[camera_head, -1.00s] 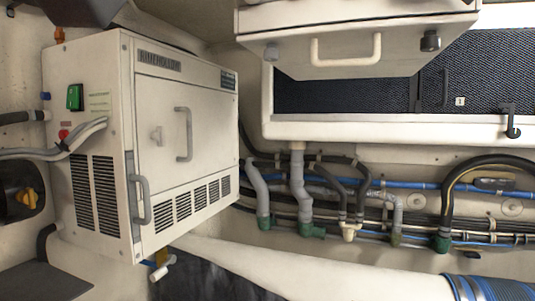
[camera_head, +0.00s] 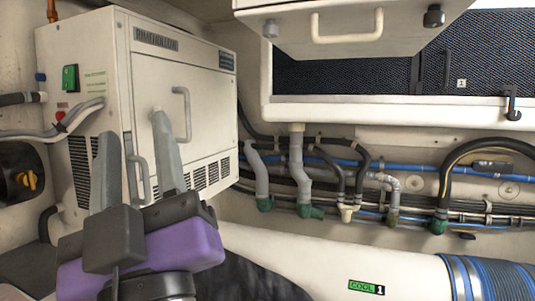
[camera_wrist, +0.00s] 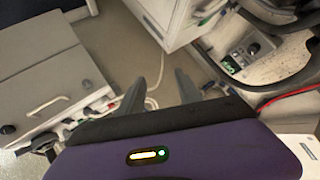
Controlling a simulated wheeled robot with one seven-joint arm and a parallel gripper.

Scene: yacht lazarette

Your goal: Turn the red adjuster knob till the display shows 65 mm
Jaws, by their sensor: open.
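My gripper (camera_head: 134,128) rises into the lower left of the head view, with its two grey fingers spread apart and nothing between them. It is in front of the white boxed unit (camera_head: 185,80). It also shows in the wrist view (camera_wrist: 158,88), where it is also empty. A small red round part (camera_head: 61,115) is on the unit's left side, partly behind grey hoses; I cannot tell if it is the adjuster knob. A small panel (camera_wrist: 241,54) with a dark round knob and a green-lit patch shows in the wrist view. No 65 mm reading is legible.
A green switch (camera_head: 70,78) is above the red part. A yellow knob (camera_head: 28,181) sits in a dark recess at far left. Pipes and hoses (camera_head: 310,190) run along the wall. A white cabinet with a handle (camera_head: 345,35) hangs above. A pale duct (camera_head: 330,265) crosses the lower right.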

